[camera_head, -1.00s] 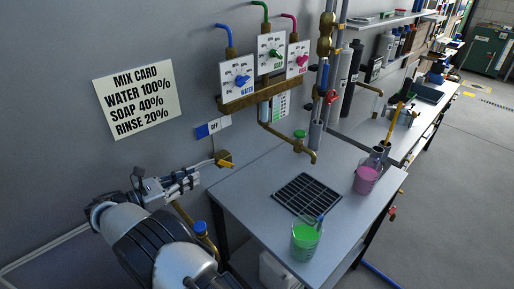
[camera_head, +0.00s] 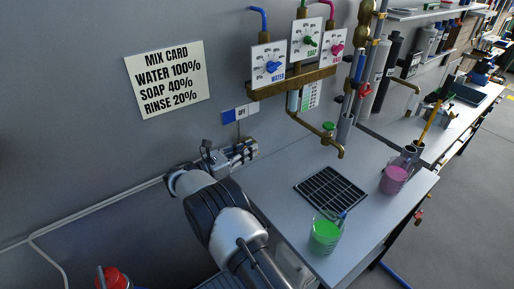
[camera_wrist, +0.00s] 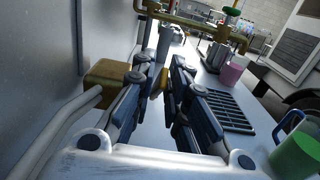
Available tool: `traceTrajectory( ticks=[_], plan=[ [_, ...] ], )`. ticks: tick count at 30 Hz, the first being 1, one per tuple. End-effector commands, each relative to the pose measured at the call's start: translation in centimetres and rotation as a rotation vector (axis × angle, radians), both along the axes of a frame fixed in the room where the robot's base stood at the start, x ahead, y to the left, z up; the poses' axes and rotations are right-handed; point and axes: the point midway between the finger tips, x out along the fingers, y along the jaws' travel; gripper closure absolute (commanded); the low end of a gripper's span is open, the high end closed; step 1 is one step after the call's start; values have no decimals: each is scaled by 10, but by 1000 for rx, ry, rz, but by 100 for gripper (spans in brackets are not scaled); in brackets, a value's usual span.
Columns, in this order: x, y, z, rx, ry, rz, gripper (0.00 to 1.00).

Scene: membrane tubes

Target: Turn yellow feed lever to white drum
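The yellow feed lever (camera_wrist: 166,79) shows in the wrist view as a small yellow piece between my fingers. Its brass valve block (camera_wrist: 108,75) is just left of my left finger. My gripper (camera_wrist: 166,68) has its two fingers apart, one on each side of the lever; I cannot tell whether either touches it. In the head view my gripper (camera_head: 248,150) is at the wall below the blue-and-white label (camera_head: 238,114) and hides the lever and block. A pale container (camera_head: 288,266), perhaps the white drum, is partly visible under the bench behind my arm.
The bench (camera_head: 290,160) carries a black grate (camera_head: 330,190), a green-filled beaker (camera_head: 325,235) and a pink-filled beaker (camera_head: 395,178). A brass spout (camera_head: 335,146) hangs above. Dial panels (camera_head: 268,65) and a mix card (camera_head: 167,78) are on the wall.

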Motion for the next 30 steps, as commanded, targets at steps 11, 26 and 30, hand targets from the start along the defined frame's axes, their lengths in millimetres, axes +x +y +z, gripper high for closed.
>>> traceTrajectory(
  ticks=[11,26,30],
  plan=[
    [22,-33,0,0,0,-1,86],
    [22,-33,0,1,1,0,100],
    [22,-33,0,0,1,0,100]
  ],
)
